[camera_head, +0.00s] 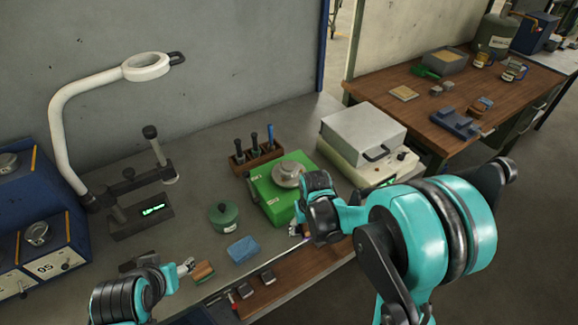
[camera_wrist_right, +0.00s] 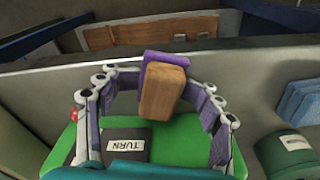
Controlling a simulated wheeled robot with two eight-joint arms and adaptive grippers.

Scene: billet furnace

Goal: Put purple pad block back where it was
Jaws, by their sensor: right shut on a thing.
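The purple pad block (camera_wrist_right: 162,90) is a wooden block with a purple pad on its far side. In the right wrist view my right gripper (camera_wrist_right: 160,82) is shut on it, with a finger on each side. In the head view my right gripper (camera_head: 298,231) is by the front of the green box (camera_head: 262,196), and mostly hides the block. My left gripper (camera_head: 187,267) is at the lower left, beside another wooden block (camera_head: 203,272); its jaws are too small to read.
A blue sponge-like block (camera_head: 243,250) and a green lidded pot (camera_head: 224,217) stand on the grey bench. A white-topped device (camera_head: 362,140) stands behind my right arm. A lamp (camera_head: 70,120) stands at left.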

